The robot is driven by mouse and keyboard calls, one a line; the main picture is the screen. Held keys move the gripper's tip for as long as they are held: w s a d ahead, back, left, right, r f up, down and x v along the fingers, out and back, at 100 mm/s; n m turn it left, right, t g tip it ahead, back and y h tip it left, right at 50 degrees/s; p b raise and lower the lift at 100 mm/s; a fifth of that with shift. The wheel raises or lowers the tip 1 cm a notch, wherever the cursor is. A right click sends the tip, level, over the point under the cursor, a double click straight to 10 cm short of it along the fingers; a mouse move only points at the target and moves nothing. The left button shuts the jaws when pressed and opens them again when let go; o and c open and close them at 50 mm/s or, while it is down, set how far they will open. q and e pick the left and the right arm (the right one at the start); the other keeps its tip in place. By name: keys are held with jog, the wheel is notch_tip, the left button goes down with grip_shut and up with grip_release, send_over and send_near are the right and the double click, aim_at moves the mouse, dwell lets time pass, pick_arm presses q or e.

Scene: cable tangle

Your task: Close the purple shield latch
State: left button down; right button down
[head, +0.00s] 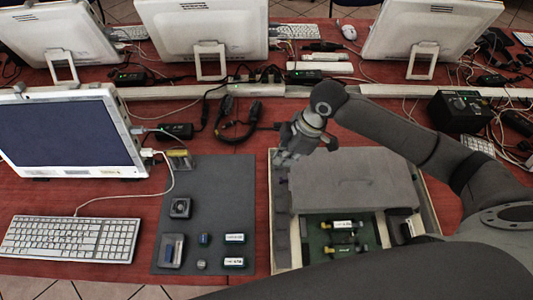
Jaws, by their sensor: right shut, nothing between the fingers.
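No purple latch can be made out in the head view; the area by my gripper is partly hidden. A grey shield plate (350,182) covers the back part of a shallow light-rimmed tray (430,215). Green circuit boards (343,238) show in front of the plate. My right gripper (287,156) is shut and empty, at the back left corner of the tray, beside the plate's left edge. I cannot tell whether it touches anything. My left gripper is not in view.
A dark mat (205,185) with several small parts lies left of the tray. A keyboard (70,238) and a monitor (72,132) stand further left. A black box (460,111) stands at the back right.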

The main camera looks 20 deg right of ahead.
aim_at(284, 180)
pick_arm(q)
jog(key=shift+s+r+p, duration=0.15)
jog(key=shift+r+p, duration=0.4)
pick_arm(e)
jog(key=x, duration=0.9)
jog(key=shift+s+a+f, duration=0.15)
jog(key=shift+s+f, duration=0.05)
jog(key=shift+f, duration=0.1)
